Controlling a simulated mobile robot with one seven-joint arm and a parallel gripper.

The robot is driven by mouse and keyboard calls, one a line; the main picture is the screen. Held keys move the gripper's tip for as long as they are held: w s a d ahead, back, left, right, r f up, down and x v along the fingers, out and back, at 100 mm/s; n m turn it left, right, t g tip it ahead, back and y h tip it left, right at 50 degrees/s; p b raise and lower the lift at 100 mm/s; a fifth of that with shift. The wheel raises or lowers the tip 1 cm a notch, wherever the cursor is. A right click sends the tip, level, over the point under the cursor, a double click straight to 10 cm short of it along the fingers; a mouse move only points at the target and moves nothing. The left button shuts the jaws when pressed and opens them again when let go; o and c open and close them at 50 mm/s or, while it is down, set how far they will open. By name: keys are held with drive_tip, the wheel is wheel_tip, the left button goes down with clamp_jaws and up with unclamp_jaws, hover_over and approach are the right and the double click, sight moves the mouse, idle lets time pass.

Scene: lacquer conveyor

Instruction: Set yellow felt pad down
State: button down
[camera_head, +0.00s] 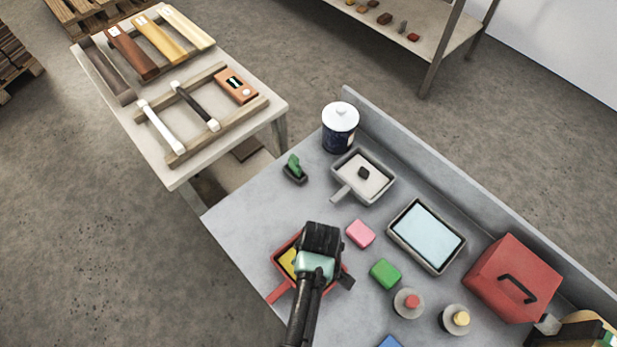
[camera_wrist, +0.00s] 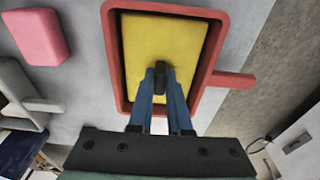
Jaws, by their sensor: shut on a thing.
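The yellow felt pad (camera_wrist: 137,50) is a flat rectangle with a small dark knob (camera_wrist: 160,76) on top. In the wrist view it lies within the rim of the red tray (camera_wrist: 112,60), with a dark gap around it. I cannot tell whether it touches the tray floor. My gripper (camera_wrist: 160,92) has its two blue fingers closed on the knob from above. In the head view a corner of the yellow pad (camera_head: 287,262) and the red tray (camera_head: 276,291) show at the left of my gripper (camera_head: 318,250), which hides the rest.
A pink block (camera_head: 360,233) and a green block (camera_head: 385,273) lie to the right on the grey counter (camera_head: 245,215). Behind are a grey tray (camera_head: 382,193) with a white pad, a light-blue tray (camera_head: 425,235) and a lidded jar (camera_head: 340,128). A red box (camera_head: 500,280) stands far right.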

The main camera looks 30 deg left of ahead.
drive_tip(key=shift+f, duration=0.15)
drive_tip(key=c, duration=0.9)
unclamp_jaws()
drive_tip(key=shift+o, duration=0.2)
